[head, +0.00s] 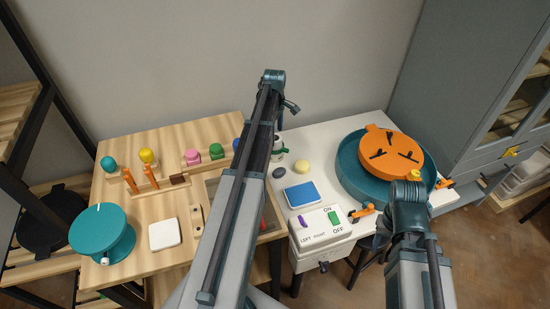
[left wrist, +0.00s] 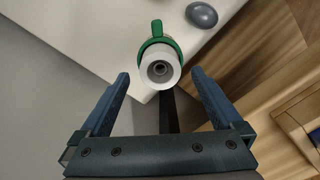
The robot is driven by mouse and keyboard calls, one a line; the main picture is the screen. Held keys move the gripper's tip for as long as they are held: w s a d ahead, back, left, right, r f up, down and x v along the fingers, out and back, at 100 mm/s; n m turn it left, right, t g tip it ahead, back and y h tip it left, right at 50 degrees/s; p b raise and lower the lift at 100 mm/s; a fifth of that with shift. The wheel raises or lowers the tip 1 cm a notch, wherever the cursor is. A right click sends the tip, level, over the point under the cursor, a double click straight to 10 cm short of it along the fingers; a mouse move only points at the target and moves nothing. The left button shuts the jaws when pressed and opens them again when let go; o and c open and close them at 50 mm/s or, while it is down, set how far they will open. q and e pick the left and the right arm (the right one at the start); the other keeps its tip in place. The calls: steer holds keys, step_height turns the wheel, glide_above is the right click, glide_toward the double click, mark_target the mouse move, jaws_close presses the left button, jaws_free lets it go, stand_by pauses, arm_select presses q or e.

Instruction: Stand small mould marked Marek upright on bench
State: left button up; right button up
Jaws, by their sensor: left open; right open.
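A small white piece with a green band and loop (left wrist: 160,62) shows in the left wrist view, its round holed end facing the camera. I read no name on it. In the head view, a white and green piece (head: 279,149) is partly hidden behind my left arm, near the white bench's left edge. My left gripper (left wrist: 160,77) is open, its blue fingers either side of the piece in the picture, with nothing visibly gripped; I cannot tell the distance. My right gripper (head: 405,194) is open by the turntable's near side, its fingers hard to make out.
The white bench (head: 315,165) holds a teal basin (head: 349,178) with an orange disc (head: 405,145), a blue pad (head: 301,195), a yellow ball (head: 302,167), a grey stone (head: 279,173) and a switch box (head: 320,230). A wooden table (head: 140,200) at left carries several coloured pieces.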

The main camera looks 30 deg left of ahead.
mark_target(275, 151)
arm_select(q)
step_height(275, 151, down, 5)
steer(key=b, duration=0.4)
steer(key=shift+f, duration=0.1)
arm_select(e)
step_height(275, 151, down, 5)
steer(key=shift+f, duration=0.1)
arm_select(q)
step_height(275, 151, down, 5)
steer(key=b, duration=0.5)
steer(key=shift+d+f, duration=0.1)
steer(key=shift+f, duration=0.1)
arm_select(e)
step_height(275, 151, down, 5)
steer(key=shift+f, duration=0.1)
arm_select(q)
steer(key=shift+r, duration=0.15)
steer(key=shift+c, duration=0.3)
jaws_close()
step_height(275, 151, up, 10)
steer(key=p, duration=1)
steer(key=shift+r, duration=0.1)
arm_select(e)
step_height(275, 151, up, 10)
